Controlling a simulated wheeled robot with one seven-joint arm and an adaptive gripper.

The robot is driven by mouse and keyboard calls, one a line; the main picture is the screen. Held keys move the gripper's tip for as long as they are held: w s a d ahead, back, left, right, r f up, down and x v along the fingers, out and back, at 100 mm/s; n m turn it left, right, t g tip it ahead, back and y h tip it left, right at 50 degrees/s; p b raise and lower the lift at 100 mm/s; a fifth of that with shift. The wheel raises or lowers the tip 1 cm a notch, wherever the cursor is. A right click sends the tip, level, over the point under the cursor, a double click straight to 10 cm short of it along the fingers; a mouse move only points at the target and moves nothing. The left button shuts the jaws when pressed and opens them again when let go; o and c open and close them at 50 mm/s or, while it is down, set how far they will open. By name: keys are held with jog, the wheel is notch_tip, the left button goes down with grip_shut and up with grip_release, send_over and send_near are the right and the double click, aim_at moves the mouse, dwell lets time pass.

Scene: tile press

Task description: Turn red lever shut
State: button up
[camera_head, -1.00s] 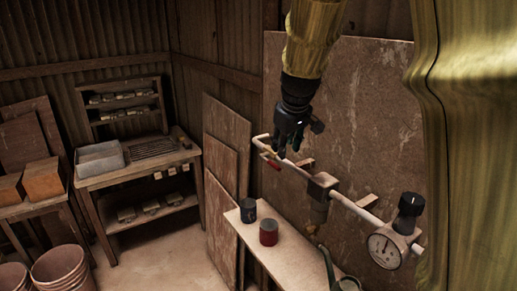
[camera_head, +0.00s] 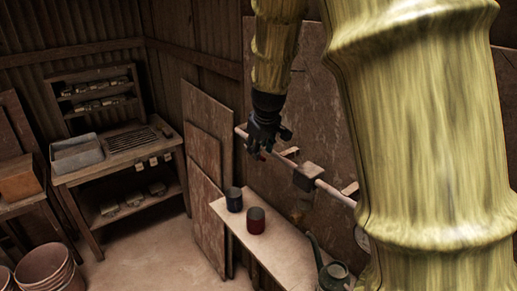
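My gripper (camera_head: 260,150) is dark and points down at the left part of a pale pipe (camera_head: 328,190) on the wall panel. It covers that stretch of pipe. A small reddish bit of the red lever (camera_head: 262,156) shows at the fingertips; the rest is hidden behind the gripper. I cannot tell whether the fingers touch the lever or how far they are apart. A dark square block (camera_head: 307,178) sits on the pipe to the right of the gripper.
My yellow sleeved arm fills the right side and hides most of the gauge. Below the pipe, a narrow bench (camera_head: 260,250) holds a dark can (camera_head: 234,199), a red can (camera_head: 256,220) and a green watering can (camera_head: 333,272). A worktable (camera_head: 90,172) stands at left.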

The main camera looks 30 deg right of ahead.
jog(key=shift+p+x, duration=0.3)
jog(key=shift+x, duration=1)
jog(key=shift+c, duration=0.2)
grip_shut()
